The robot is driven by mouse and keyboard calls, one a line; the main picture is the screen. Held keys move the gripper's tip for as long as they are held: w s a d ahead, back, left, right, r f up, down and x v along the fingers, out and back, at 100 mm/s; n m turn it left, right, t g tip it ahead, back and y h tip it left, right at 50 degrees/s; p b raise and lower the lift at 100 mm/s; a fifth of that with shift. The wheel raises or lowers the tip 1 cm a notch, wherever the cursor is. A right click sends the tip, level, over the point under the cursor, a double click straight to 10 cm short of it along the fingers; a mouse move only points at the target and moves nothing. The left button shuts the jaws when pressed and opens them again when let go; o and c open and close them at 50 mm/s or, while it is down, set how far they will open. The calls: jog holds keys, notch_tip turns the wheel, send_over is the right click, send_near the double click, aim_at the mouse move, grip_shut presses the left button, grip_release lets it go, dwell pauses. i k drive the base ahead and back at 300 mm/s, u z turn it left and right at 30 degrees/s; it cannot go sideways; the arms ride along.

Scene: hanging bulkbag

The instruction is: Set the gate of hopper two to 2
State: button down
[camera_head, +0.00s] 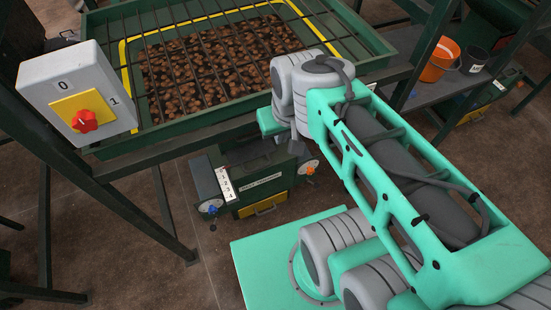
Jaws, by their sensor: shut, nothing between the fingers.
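A green hopper (112,22) with a dark bar grid and yellow inner edge holds brown lumps. Below it hangs a dark green outlet box (262,205) with a white label too small to read. On the box's left side are a grey plate, a white numbered scale strip (225,184) and a blue knob (212,210). An orange knob (310,171) sits by a round dial on its right. I cannot tell the hopper's number or the gate's setting. My arm crosses the right half; its end is hidden behind its own links, and my gripper does not show.
A grey switch box (60,68) with a red knob marked 0 and 1 stands on the frame at left. An orange bucket (438,62) and a dark bucket (473,58) sit on a shelf at right. Dark frame legs border the brown floor (130,250).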

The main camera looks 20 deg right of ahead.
aim_at(243, 153)
jog(key=u, duration=3.55)
jog(key=k, duration=0.55)
jog(key=z, duration=1.2)
jog(key=i, duration=0.5)
jog(key=z, duration=0.1)
